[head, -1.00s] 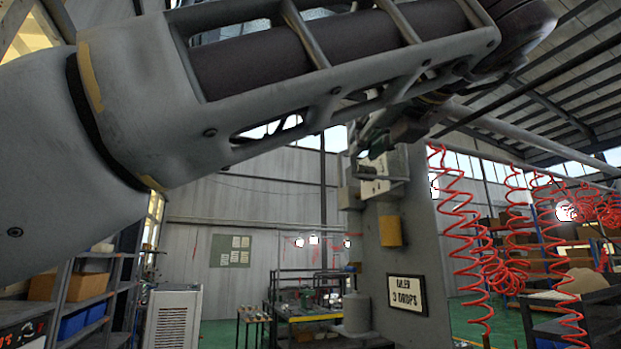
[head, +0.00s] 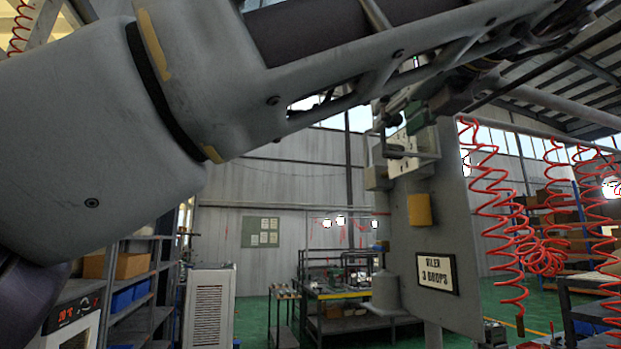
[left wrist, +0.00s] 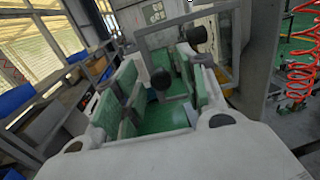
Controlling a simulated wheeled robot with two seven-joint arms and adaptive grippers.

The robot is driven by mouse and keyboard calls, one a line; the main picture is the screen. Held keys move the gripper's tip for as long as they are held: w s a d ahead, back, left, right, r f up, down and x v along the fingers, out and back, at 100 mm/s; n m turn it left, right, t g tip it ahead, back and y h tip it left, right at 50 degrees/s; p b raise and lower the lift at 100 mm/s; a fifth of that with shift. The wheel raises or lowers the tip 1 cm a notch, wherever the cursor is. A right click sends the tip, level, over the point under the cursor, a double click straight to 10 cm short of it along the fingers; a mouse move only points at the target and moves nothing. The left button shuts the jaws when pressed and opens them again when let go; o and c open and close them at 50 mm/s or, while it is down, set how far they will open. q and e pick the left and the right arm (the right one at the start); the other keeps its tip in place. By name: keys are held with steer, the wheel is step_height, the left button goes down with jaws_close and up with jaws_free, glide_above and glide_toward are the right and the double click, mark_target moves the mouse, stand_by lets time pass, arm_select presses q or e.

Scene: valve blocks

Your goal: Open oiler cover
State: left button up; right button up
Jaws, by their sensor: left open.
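A grey upright panel (head: 446,215) stands right of centre in the head view, with a sign (head: 437,273) reading "OILER 3 DROPS". A yellow block (head: 419,210) is on its face. Above it is a pale box (head: 403,160) with a grey bracket. I cannot tell which part is the cover. My left gripper (head: 420,112) is by the panel's top, partly hidden by my arm. In the left wrist view, its green-padded fingers (left wrist: 160,68) are spread apart. A grey bar frame (left wrist: 143,48) and dark round knobs (left wrist: 201,37) show at the fingers; contact is unclear. My right gripper is not seen.
Red coiled hoses (head: 485,200) hang right of the panel. A workbench (head: 345,295) stands behind it. A grey cabinet (head: 208,305) and shelving (head: 130,285) with blue bins are at the left. Green floor shows between them.

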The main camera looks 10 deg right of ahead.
arm_select(q)
steer(key=s, duration=1.2)
steer(key=shift+d, duration=0.1)
stand_by(0.8)
